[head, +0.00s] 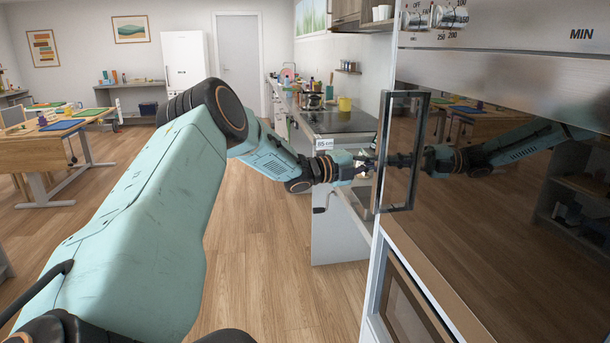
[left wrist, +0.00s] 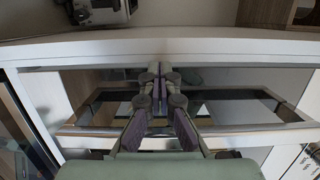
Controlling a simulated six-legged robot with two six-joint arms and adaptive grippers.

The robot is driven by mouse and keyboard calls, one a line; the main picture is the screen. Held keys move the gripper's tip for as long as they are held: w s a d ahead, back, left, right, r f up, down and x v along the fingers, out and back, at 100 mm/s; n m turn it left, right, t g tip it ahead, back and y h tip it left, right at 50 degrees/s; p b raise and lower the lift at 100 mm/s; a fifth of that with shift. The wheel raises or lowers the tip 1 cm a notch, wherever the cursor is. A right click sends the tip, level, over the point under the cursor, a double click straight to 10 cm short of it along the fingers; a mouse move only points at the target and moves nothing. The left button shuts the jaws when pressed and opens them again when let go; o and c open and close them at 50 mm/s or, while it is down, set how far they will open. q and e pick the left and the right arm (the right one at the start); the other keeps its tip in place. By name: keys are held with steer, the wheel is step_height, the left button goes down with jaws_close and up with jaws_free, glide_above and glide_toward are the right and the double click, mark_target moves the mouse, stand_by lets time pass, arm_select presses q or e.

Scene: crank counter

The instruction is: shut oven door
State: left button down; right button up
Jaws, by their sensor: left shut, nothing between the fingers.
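The oven door (head: 500,170) is a dark, glossy glass panel on the right of the head view, with an upright black handle (head: 411,150) near its left edge. It looks flush or nearly flush with the front; I cannot tell if a small gap is left. My left gripper (head: 388,160) is shut and empty, its fingertips at the handle and pointing at the door. In the left wrist view its closed fingers (left wrist: 156,78) lie over the dark handle frame (left wrist: 250,108). I cannot tell whether they touch the door. My right gripper is out of view.
Control knobs (head: 437,16) are above the door and a lower compartment (head: 412,310) below it. A counter with a cooktop (head: 338,121) stands behind my left gripper. Tables (head: 62,150) are at the left. The wooden floor (head: 262,270) in the middle is clear.

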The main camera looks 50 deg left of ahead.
arm_select(q)
steer(key=shift+w+d+r, duration=0.2)
steer(key=shift+d+r, duration=0.1)
steer(key=shift+r, duration=0.2)
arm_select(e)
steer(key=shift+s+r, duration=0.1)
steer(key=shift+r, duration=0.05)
arm_select(q)
steer(key=shift+r, duration=0.1)
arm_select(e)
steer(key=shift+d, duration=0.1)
arm_select(q)
steer(key=shift+a, duration=0.15)
steer(key=shift+s+a+f, duration=0.15)
steer(key=shift+s+f, duration=0.1)
steer(key=shift+f, duration=0.05)
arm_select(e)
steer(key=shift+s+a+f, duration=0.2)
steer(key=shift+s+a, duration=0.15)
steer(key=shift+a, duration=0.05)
